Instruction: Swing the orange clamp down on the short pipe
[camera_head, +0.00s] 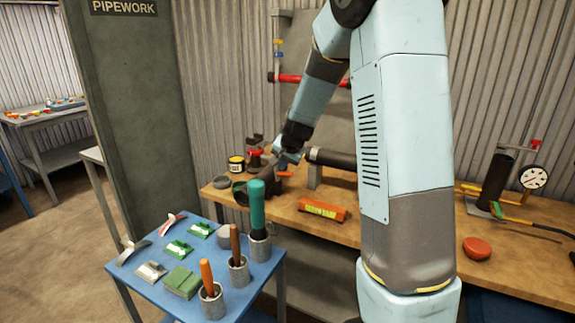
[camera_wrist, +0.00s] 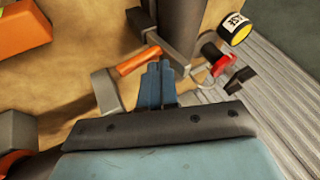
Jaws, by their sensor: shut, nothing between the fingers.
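The clamp's orange handle (camera_head: 284,173) sits at the back of the wooden bench, just below my gripper (camera_head: 287,158). In the wrist view, the orange handle (camera_wrist: 139,61) joins a grey metal bar by the end of a dark grey pipe (camera_wrist: 180,25), likely the short pipe. My gripper (camera_wrist: 156,75) is shut and empty, its blue fingertips just beside the right end of the handle. I cannot tell whether they touch it. In the head view my wrist partly hides the clamp, so its seating on the pipe is unclear.
An orange box (camera_head: 322,210) lies on the bench in front. A blue tool table (camera_head: 150,300) stands nearer, with upright handles.

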